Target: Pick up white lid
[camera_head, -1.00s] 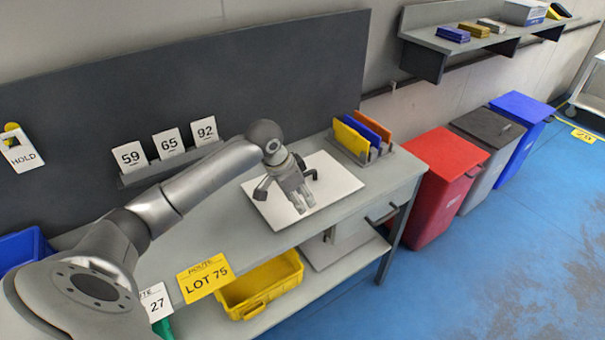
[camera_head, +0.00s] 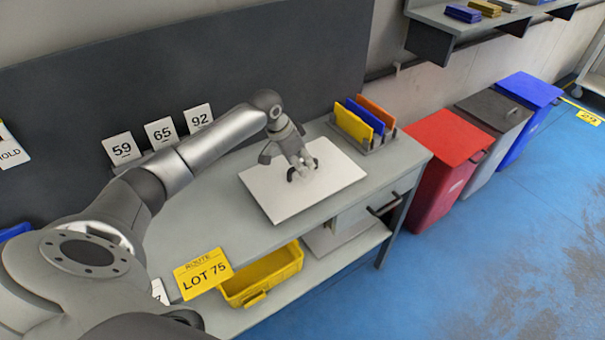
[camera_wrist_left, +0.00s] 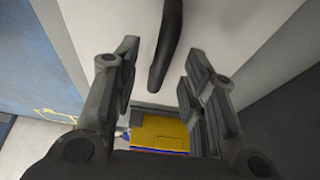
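The white lid (camera_head: 275,196) is a flat pale sheet lying on the grey workbench. A dark curved handle (camera_wrist_left: 168,45) rises from it, showing in the left wrist view between the fingers. My left gripper (camera_head: 300,170) is over the lid in the head view, partly hiding its middle. In the left wrist view the gripper (camera_wrist_left: 158,72) has its two fingers spread, with clear gaps on both sides of the handle, so it is not gripping. My right gripper is not in view.
A rack with yellow, blue and orange panels (camera_head: 355,124) stands just behind the lid's right corner. A yellow bin (camera_head: 262,275) is on the shelf below. Number cards (camera_head: 160,132) stand along the back. Red (camera_head: 445,150), grey and blue bins stand right of the bench.

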